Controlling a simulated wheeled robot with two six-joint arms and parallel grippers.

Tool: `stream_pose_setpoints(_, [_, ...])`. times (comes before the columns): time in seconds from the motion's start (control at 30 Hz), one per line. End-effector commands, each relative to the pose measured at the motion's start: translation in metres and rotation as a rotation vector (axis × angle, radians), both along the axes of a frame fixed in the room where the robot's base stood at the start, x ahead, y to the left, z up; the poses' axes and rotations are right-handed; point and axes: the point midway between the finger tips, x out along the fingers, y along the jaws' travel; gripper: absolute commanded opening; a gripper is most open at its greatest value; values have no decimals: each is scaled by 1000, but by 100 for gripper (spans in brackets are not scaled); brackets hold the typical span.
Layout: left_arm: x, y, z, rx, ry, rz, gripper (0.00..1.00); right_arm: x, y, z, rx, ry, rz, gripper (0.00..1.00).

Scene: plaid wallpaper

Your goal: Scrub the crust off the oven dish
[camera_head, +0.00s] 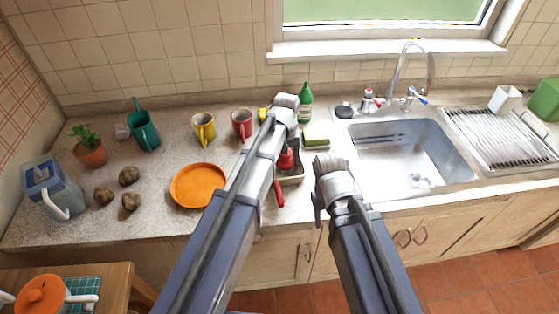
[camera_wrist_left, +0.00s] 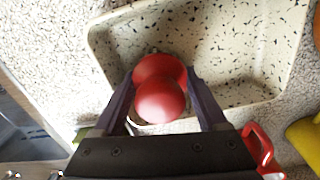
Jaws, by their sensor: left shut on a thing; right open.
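The oven dish (camera_wrist_left: 225,55) is cream with dark specks and lies on the counter; in the head view its rim (camera_head: 292,180) shows beside my left arm. I cannot tell crust from speckle pattern. A tool with a rounded red knob (camera_wrist_left: 160,98) stands in the dish; its red top (camera_head: 286,159) also shows in the head view. My left gripper (camera_wrist_left: 160,80) is shut on this red knob, one finger on each side. The tool's underside is hidden. My right gripper (camera_head: 318,205) is open and empty, in front of the counter edge, right of the dish.
A green sponge (camera_head: 316,136) and green bottle (camera_head: 305,104) stand behind the dish. Left are a red mug (camera_head: 241,122), yellow mug (camera_head: 203,128) and orange plate (camera_head: 198,184). The sink (camera_head: 405,160) and drying rack (camera_head: 498,135) are right. A red strip (camera_head: 279,195) shows before the dish.

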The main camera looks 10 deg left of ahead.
Motion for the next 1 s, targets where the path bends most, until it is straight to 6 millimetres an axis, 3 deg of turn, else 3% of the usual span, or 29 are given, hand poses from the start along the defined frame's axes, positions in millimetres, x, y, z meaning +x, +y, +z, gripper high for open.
stream_pose_setpoints(0.27, [0, -1, -1, -6, -2, -1, 23, 0, 0, -1, 0, 0, 0, 50])
stream_pose_setpoints(0.6, [-9, 25, 1, -2, -1, 1, 23, 0, 0, 1, 0, 0, 0, 50])
stream_pose_setpoints(1.0, [-12, 35, 0, -2, -1, 1, 23, 0, 0, 0, 0, 0, 0, 50])
